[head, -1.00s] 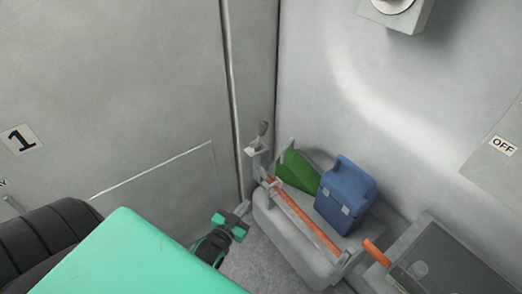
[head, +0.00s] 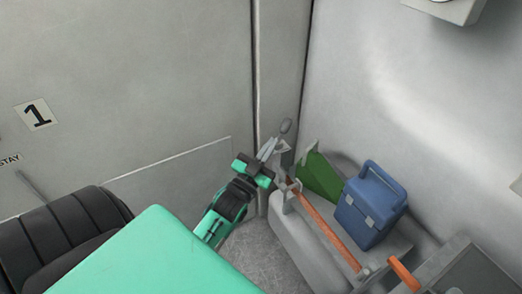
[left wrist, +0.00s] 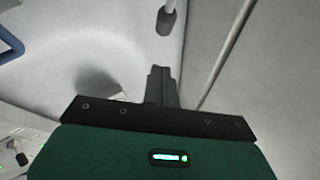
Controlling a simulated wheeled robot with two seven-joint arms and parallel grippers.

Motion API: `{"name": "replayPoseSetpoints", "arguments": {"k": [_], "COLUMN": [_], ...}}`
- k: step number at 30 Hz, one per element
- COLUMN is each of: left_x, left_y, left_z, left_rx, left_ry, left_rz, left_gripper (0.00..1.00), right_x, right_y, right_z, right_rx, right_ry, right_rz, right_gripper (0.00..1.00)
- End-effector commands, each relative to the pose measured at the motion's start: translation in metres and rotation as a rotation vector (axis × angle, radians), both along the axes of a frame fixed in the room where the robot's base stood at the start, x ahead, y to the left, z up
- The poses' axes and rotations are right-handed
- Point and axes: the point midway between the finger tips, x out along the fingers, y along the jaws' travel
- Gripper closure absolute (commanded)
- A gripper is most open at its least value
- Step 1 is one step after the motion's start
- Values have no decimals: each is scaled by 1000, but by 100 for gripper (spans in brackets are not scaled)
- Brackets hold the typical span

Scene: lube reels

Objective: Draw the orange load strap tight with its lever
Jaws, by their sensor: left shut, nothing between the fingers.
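The orange load strap (head: 325,226) runs along the front of a grey shelf in the head view. At its far end stands a grey lever with a rounded knob (head: 286,126). The knob also shows at the top of the left wrist view (left wrist: 167,20). My left gripper (head: 268,148) is shut and empty, its fingertips just left of and below the knob in the head view. The lever's lower part is partly hidden. My right gripper is out of view.
A blue container (head: 370,207) and a green wedge-like item (head: 320,175) stand on the grey shelf (head: 297,235) behind the strap. A vertical post (head: 282,70) and walls close the corner. A black ribbed object (head: 85,225) is at lower left.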

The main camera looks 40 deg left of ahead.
Motion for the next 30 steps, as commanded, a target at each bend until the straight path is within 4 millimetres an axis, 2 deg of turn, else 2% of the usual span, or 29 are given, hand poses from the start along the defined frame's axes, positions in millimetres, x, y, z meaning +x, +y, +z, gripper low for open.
{"name": "replayPoseSetpoints", "arguments": {"k": [4, 12, 30], "left_x": [24, 54, 60], "left_y": [1, 8, 10], "left_z": [12, -2, -3], "left_rx": [0, 1, 4], "left_ry": [-2, -1, 9], "left_rz": [0, -1, 0], "left_gripper": [100, 100, 100], "right_x": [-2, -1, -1], "right_y": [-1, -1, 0], "right_z": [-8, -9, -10], "right_rx": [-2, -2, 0], "right_ry": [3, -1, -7], "right_rz": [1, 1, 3], "right_gripper": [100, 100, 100]}}
